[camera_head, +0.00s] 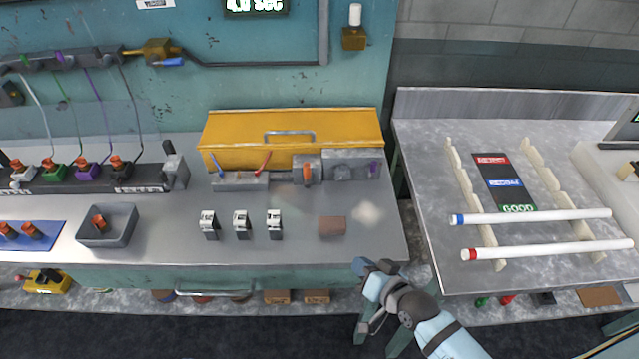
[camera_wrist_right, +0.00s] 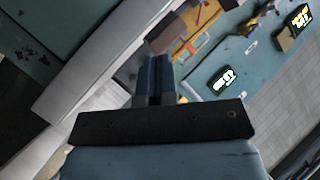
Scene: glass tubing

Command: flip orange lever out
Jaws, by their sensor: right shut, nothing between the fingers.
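The orange lever (camera_head: 306,172) stands upright on a small grey box in front of the yellow case (camera_head: 290,128) on the metal workbench. My right gripper (camera_head: 376,266) is at the bench's front right edge, well in front of the lever and to its right, not touching it. In the right wrist view its fingers (camera_wrist_right: 155,80) are together with nothing between them. The yellow case also shows in that view (camera_wrist_right: 206,22), beyond the fingers. My left gripper is not in view.
Three small black-and-white clamps (camera_head: 241,224) and a brown block (camera_head: 332,226) stand on the bench in front of the lever. A unit with blue and red levers (camera_head: 240,182) is left of it. A side table (camera_head: 420,150) at right bears two white tubes (camera_head: 540,216).

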